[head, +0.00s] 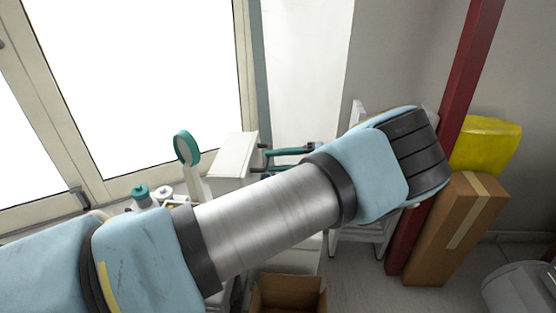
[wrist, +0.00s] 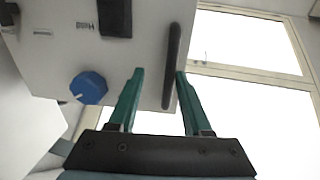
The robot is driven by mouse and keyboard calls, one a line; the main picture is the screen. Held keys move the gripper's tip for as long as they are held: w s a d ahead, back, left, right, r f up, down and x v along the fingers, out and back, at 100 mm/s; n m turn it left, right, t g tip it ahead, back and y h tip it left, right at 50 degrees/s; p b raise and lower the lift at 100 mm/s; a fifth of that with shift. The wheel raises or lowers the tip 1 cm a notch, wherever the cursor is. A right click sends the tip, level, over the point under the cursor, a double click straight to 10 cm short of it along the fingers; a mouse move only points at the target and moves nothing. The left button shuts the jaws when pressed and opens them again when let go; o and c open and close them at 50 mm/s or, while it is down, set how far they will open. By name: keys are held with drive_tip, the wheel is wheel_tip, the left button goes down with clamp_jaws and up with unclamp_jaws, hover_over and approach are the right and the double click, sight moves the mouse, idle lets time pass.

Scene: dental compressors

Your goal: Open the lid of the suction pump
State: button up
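The suction pump appears to be the white box (head: 231,163) in the middle of the head view, partly hidden behind my arm. In the wrist view a pale panel (wrist: 65,55) fills the upper left, with a blue knob (wrist: 89,87) and a long dark handle bar (wrist: 172,65) along its right edge. My gripper (wrist: 160,72) is open, with its two green fingertips on either side of the bar's lower end. I cannot tell whether either finger touches it. The green fingers also show in the head view, pointing left at the box.
A green round-headed object (head: 186,148) and green-capped items (head: 141,193) stand left of the box. An open cardboard box (head: 287,292) is below my arm. A red post (head: 440,150), a tall carton (head: 455,230) and a yellow object (head: 486,145) stand at right. Windows are behind.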

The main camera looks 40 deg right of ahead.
drive_tip(key=shift+s+d+r, duration=0.1)
drive_tip(key=shift+d+r, duration=0.05)
drive_tip(key=b+v, duration=0.2)
drive_tip(key=v, duration=0.8)
drive_tip(key=shift+s+d+b, duration=0.2)
drive_tip(key=shift+b, duration=0.1)
